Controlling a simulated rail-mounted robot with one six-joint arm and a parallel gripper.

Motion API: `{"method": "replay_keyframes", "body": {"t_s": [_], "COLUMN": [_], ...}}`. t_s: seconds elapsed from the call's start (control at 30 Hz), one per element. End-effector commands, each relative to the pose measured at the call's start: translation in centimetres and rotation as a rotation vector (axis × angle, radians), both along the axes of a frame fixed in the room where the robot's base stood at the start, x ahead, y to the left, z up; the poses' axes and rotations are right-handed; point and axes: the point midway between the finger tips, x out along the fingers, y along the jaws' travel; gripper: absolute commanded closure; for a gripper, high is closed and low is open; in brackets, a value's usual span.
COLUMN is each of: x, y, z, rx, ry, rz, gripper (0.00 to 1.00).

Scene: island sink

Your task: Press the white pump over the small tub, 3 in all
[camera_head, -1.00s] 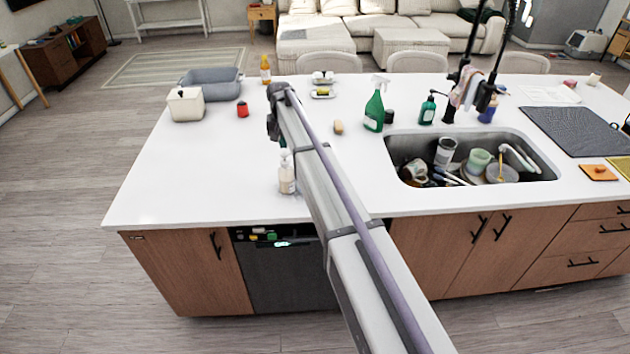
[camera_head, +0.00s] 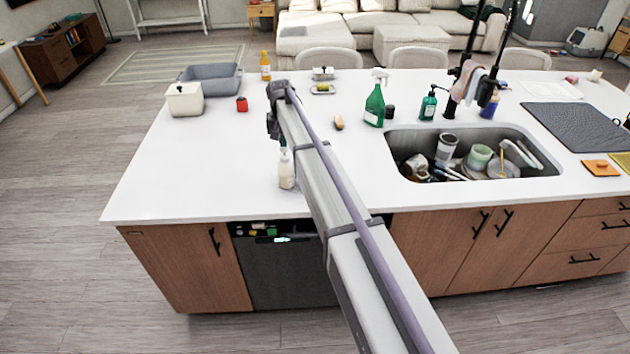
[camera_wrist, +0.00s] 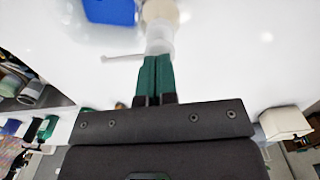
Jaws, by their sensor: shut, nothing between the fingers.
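The white pump bottle (camera_head: 286,172) stands upright near the front edge of the counter, left of my arm. In the wrist view its pale pump head (camera_wrist: 160,38) is right at my fingertips, with the thin spout (camera_wrist: 118,58) pointing left. My gripper (camera_wrist: 155,58) is shut and empty, its green fingers side by side. The fingertips appear to touch the pump head; a small gap cannot be ruled out. A blue thing with a pale, clear edge (camera_wrist: 108,10) is cut off at the top of the wrist view. I cannot tell whether it is the small tub.
A green spray bottle (camera_head: 374,105) and dark green pump bottle (camera_head: 428,104) stand behind the full sink (camera_head: 548,168). The counter's left front is clear.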

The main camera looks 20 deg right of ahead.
Motion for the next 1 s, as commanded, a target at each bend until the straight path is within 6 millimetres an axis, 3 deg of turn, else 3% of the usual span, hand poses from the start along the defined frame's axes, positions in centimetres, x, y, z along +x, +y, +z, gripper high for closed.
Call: {"method": "replay_keyframes", "body": {"t_s": [0.6, 1.0], "x": [0.0, 0.0], "y": [0.0, 0.0], "z": [-2.4, -1.1], "rx": [0.000, 0.000], "ry": [0.000, 0.000], "rz": [0.000, 0.000], "gripper": [1.00, 1.00]}}
